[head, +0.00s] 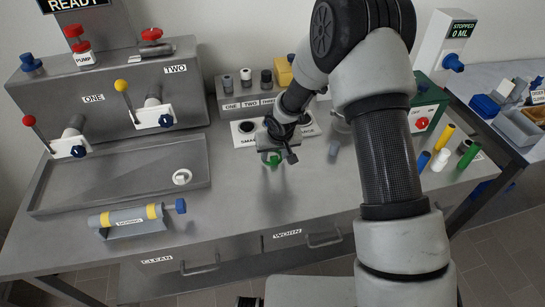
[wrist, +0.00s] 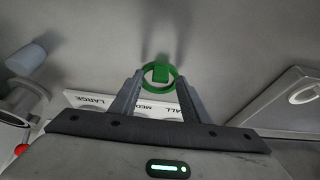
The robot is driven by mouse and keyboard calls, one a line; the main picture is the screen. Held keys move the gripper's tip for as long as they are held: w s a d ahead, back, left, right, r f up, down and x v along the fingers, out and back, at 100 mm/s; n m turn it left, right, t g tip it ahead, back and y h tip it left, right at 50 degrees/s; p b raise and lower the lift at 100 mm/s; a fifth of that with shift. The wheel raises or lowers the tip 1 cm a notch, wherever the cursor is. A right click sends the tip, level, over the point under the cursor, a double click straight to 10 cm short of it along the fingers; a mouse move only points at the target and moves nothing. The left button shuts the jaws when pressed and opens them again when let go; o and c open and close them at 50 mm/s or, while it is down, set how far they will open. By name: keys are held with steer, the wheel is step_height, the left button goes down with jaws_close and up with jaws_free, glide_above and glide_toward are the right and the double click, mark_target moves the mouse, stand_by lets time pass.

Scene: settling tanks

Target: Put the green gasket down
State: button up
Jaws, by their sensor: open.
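The green gasket (head: 271,160) is a ring with a green block across its middle. In the head view it shows just below my gripper (head: 273,153), over the bench top (head: 235,195) in front of the white size card (head: 243,138). In the wrist view the gasket (wrist: 174,71) lies between and just beyond the fingertips of my gripper (wrist: 160,82). The fingers are apart, with the ring close to both tips. I cannot tell whether the ring touches the fingers or rests fully on the bench. My gripper partly hides the card.
A grey tray (head: 100,190) at left holds a white ring (head: 182,177). A grey cylinder with yellow bands (head: 130,216) lies in front of it. Several coloured cylinders (head: 441,160) stand at right. Bare bench lies in front of my gripper.

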jaws_close()
steer(key=shift+r, duration=0.1)
steer(key=shift+r, duration=0.35)
step_height(320, 180, up, 8)
steer(key=r, duration=0.1)
steer(key=w+d+r+b, duration=0.1)
steer(key=w+d+b, duration=0.1)
steer(key=w+d, duration=0.5)
steer(key=w+d+r+b, duration=0.1)
steer(key=w+d+b, duration=0.2)
steer(key=w, duration=0.9)
step_height(320, 180, down, 10)
steer(key=shift+s+d+r+p, duration=0.1)
steer(key=shift+s+p, duration=0.05)
steer(key=shift+p, duration=0.2)
